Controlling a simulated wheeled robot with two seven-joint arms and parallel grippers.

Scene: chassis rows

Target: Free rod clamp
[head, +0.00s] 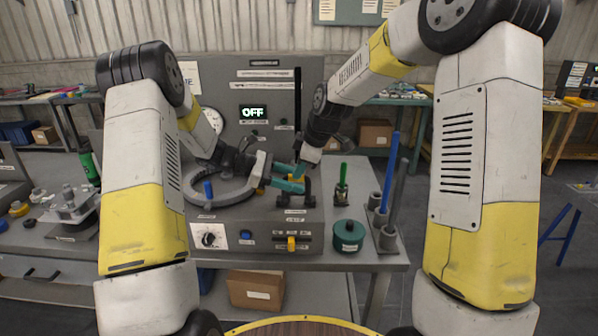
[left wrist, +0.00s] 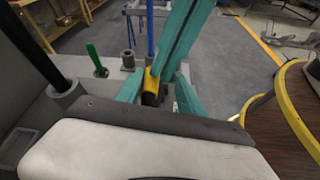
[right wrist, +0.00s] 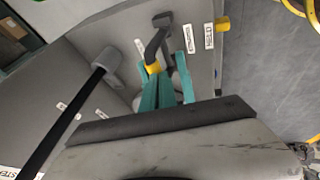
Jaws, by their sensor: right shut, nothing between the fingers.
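The clamp lever, a dark grey arm (right wrist: 158,40) with a yellow end (right wrist: 155,68), stands on the front of the grey station. The yellow end also shows in the left wrist view (left wrist: 152,82). A black rod (head: 297,95) stands upright behind it, in a grey holder (left wrist: 66,94). My left gripper (head: 289,177) has its teal fingers apart, one on each side of the lever's yellow end; contact cannot be told. My right gripper (head: 299,171) is shut and empty, close above the yellow end and the left fingers. The crossing teal fingers partly hide the lever.
The station panel has a lit OFF display (head: 253,112). A grey ring (head: 218,192) lies left of the clamp.

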